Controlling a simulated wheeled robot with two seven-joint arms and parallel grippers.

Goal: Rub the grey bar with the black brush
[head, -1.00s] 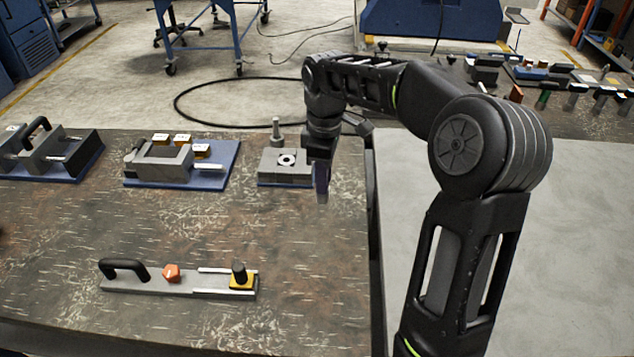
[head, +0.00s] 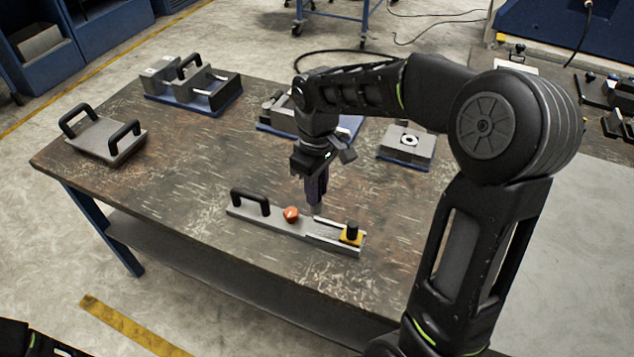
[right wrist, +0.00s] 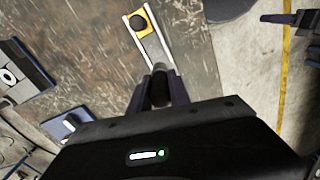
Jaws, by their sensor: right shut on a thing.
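The grey bar (head: 272,222) lies on the table, with a black handle at its left end, an orange hexagonal knob, and a yellow block with a black knob at its right end. My right gripper (head: 317,200) points down over the bar's middle, just right of the orange knob. In the right wrist view its fingers are shut on a dark, round thing, apparently the black brush (right wrist: 160,88), mostly hidden. I cannot tell whether its end touches the bar. My left gripper (right wrist: 278,18) shows small at the top right of the right wrist view, its opening unclear.
A grey plate with two black handles (head: 112,138) lies at the table's left end. Several grey fixtures on blue bases stand along the back, including a block with a round hole (head: 408,142). Bare table surrounds the bar. The table's front edge is close.

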